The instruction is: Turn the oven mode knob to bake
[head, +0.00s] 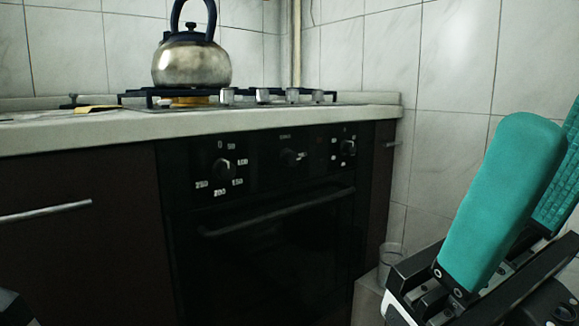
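The black oven (275,245) is built in under the counter, with its door shut. Its control panel has three dark knobs. The left knob (223,169) has temperature numbers around it. The middle knob (290,157) has small marks too faint to read. The right knob (349,148) has small white symbols around it; which symbol means bake, and where the knob points, is too small to tell. My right gripper (556,130), with teal fingers, is raised at the right edge. It is open and empty, well apart from the knobs.
The oven door handle (278,212) runs below the knobs. A metal kettle (191,62) stands on the gas hob (150,95) above. A clear glass (391,258) stands low between the oven and my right gripper. A tiled wall (455,70) closes the right side.

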